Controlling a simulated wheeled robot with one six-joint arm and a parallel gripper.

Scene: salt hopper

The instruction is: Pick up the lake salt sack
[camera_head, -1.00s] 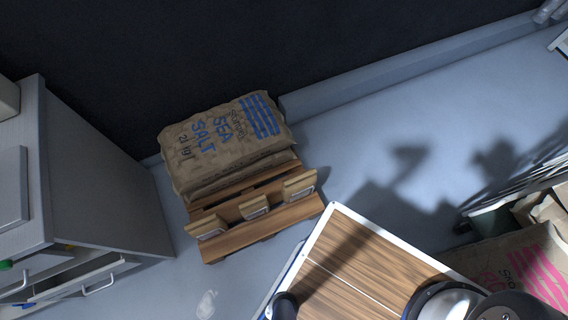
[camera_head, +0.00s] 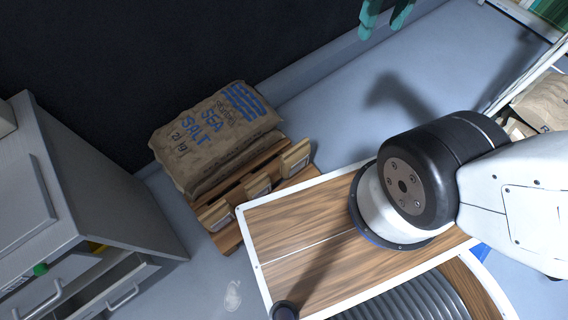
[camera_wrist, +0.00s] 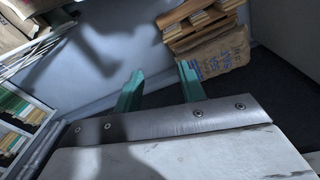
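No sack that reads "lake salt" can be made out. A brown sack (camera_head: 215,130) printed "SEA SALT" in blue lies on a stack on a wooden pallet (camera_head: 228,238). In the wrist view a blue-printed sack (camera_wrist: 222,55) lies beside stacked wood at the top right. Other brown sacks (camera_head: 545,105) show partly at the right edge, behind my arm; no name is readable on them. My gripper (camera_head: 385,20) has two teal fingers, at the top edge of the head view. In the wrist view my gripper (camera_wrist: 160,70) is open and empty, over floor and apart from any sack.
A grey cabinet (camera_head: 90,200) with an open drawer stands at left. A dark wall (camera_head: 120,60) rises behind the pallet. A rack (camera_wrist: 20,115) stands at left in the wrist view. Pale floor (camera_head: 345,95) between pallet and right side is clear.

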